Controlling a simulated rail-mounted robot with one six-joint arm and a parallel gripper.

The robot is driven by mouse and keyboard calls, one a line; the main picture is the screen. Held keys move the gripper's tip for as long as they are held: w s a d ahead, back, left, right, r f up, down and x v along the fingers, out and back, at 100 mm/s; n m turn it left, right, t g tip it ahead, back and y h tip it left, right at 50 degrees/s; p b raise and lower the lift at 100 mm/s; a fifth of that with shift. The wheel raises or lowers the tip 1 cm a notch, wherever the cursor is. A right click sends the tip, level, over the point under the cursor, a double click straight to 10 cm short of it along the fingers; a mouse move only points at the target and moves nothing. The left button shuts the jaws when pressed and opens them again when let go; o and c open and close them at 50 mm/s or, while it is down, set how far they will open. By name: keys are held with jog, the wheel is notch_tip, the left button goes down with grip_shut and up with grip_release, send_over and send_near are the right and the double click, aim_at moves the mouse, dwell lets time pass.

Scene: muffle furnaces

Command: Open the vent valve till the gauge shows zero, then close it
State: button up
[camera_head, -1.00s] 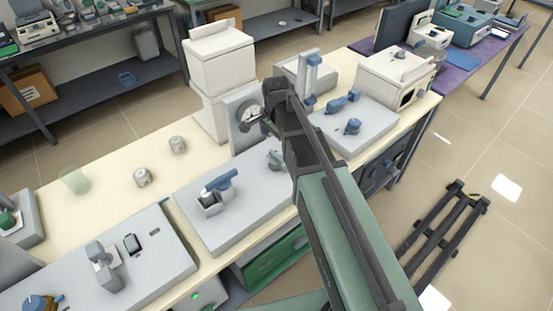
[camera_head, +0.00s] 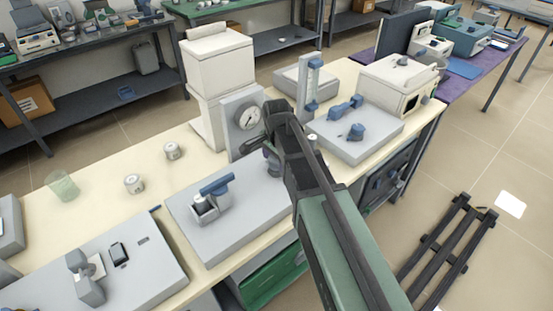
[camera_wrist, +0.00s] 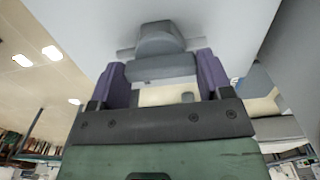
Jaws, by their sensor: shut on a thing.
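The round white gauge (camera_head: 247,117) stands on an upright grey panel; its numbers are too small to read. My gripper (camera_head: 270,160) is low in front of the panel, and my arm hides part of the area there. In the wrist view, the two purple fingers of my gripper (camera_wrist: 165,78) stand either side of a grey knob-like part (camera_wrist: 160,40), shut on it. It appears to be the grey valve knob on the grey base plate (camera_head: 235,235); I cannot tell how far it is turned. A blue-handled fitting (camera_head: 213,187) sits on the same plate, left of my gripper.
A glass tube flowmeter (camera_head: 312,80) and a plate with blue valves (camera_head: 352,115) stand to the right, by a white furnace (camera_head: 395,80). A tall white unit (camera_head: 215,70) is behind the panel. Small tins (camera_head: 172,151) and a beaker (camera_head: 62,185) stand left.

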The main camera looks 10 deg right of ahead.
jog(key=shift+n, duration=0.4)
jog(key=n, duration=1.7)
dwell(0.5)
